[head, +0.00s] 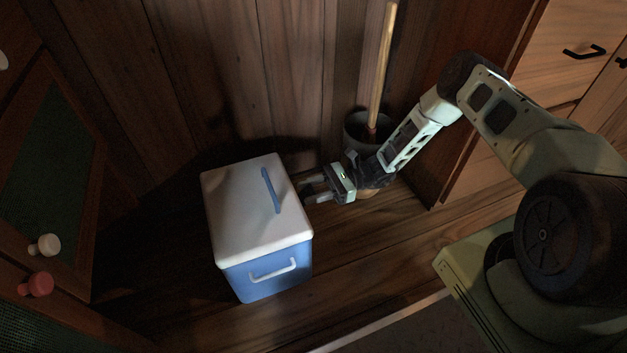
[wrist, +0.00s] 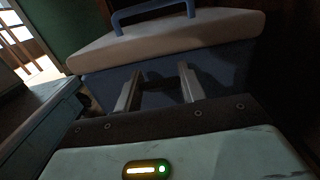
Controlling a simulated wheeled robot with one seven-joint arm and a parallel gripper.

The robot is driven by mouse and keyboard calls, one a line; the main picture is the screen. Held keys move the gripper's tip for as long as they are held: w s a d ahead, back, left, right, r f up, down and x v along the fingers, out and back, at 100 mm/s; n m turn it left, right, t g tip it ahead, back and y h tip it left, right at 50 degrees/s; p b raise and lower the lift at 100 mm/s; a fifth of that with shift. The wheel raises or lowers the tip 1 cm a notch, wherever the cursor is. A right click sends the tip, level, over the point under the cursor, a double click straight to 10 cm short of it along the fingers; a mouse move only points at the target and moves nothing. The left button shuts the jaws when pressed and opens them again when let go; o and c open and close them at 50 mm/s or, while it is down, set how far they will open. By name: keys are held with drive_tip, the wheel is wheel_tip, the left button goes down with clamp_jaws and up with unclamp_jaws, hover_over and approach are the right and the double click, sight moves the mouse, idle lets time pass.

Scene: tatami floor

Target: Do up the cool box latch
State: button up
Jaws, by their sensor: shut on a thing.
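The cool box (head: 238,282) stands on the wooden floor, with a blue body and a white lid (head: 235,205) that looks closed. A blue handle (head: 270,190) lies across the lid's top. My gripper (head: 308,188) reaches the box's right side from the right. In the wrist view, its two fingers (wrist: 159,82) point at the blue wall just under the lid's edge (wrist: 185,38), shut on the latch between them. The latch itself is in dark shadow there, and its exact position is hard to make out. In the head view the latch is hidden.
A dark bucket (head: 357,128) with a wooden pole (head: 383,60) stands behind my gripper by the plank wall. A cabinet with a green panel and knobs (head: 44,245) is at the left. Wooden drawers (head: 570,45) stand at the right. Some floor in front of the box is clear.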

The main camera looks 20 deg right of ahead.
sight(313, 188)
drive_tip(key=shift+a+r+h+p, duration=0.2)
drive_tip(key=shift+r+h+p, duration=0.25)
drive_tip(key=shift+h+p, duration=0.55)
drive_tip(key=shift+f+p, duration=0.1)
drive_tip(key=shift+p, duration=0.45)
drive_tip(key=shift+a+f, duration=0.1)
drive_tip(key=o, duration=1)
drive_tip(key=d, duration=0.2)
drive_tip(key=d+p, duration=0.1)
drive_tip(key=d, duration=0.1)
drive_tip(key=d+r+p, duration=0.1)
drive_tip(key=d, duration=0.1)
drive_tip(key=shift+d+r, duration=0.1)
drive_tip(key=shift+d, duration=0.6)
